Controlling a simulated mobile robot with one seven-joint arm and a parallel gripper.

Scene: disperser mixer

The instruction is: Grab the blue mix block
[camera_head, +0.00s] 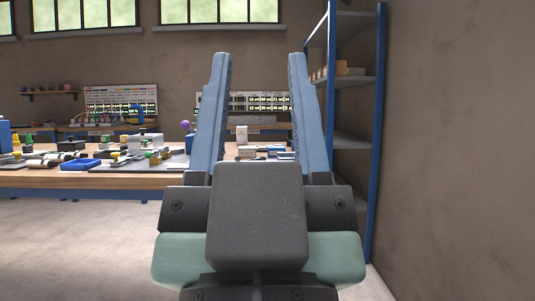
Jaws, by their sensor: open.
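My gripper (259,60) fills the middle foreground, with its two blue fingers upright and wide apart. Nothing is held between them. A long workbench (40,179) stands beyond it, apart from the fingers. Several small blue things are on the bench: a blue block-like piece (4,137) cut by the left edge, a low blue tray-like piece (80,165) near the front edge, and a small blue piece (189,144) just left of the left finger. I cannot tell which of them is the blue mix block. The gripper hides part of the bench.
A blue-framed shelf (376,130) stands close on the right, beside the wall. White boxes (247,153) show on the bench between the fingers. Several small parts crowd the bench at left. The floor (70,240) in front is clear.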

